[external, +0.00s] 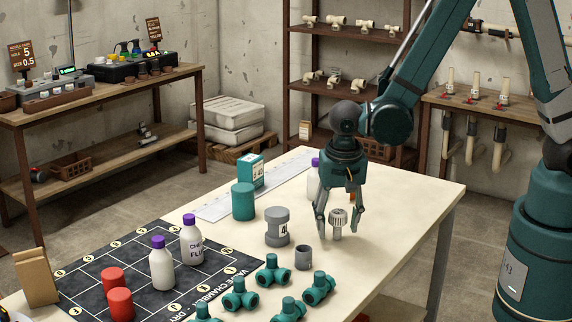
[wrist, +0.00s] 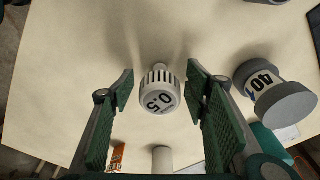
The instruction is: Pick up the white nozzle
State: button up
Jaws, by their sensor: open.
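The white nozzle (external: 338,220) stands on the table between the fingers of my gripper (external: 337,236) in the external view. My gripper (wrist: 160,88) is open, with one green-padded finger on each side of the nozzle and a visible gap on both sides. The fingers do not appear to touch it.
A grey "40" fitting (external: 278,226) stands left of the nozzle and a small grey ring (external: 304,257) in front. Teal valves (external: 273,270) lie along the near edge. A white bottle (external: 313,182) stands just behind my gripper. The table's right side (external: 420,200) is clear.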

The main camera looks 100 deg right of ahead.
jog(key=c, duration=0.9)
jog(key=shift+r, duration=0.15)
jog(key=shift+r+p, duration=0.85)
jog(key=shift+r, duration=4)
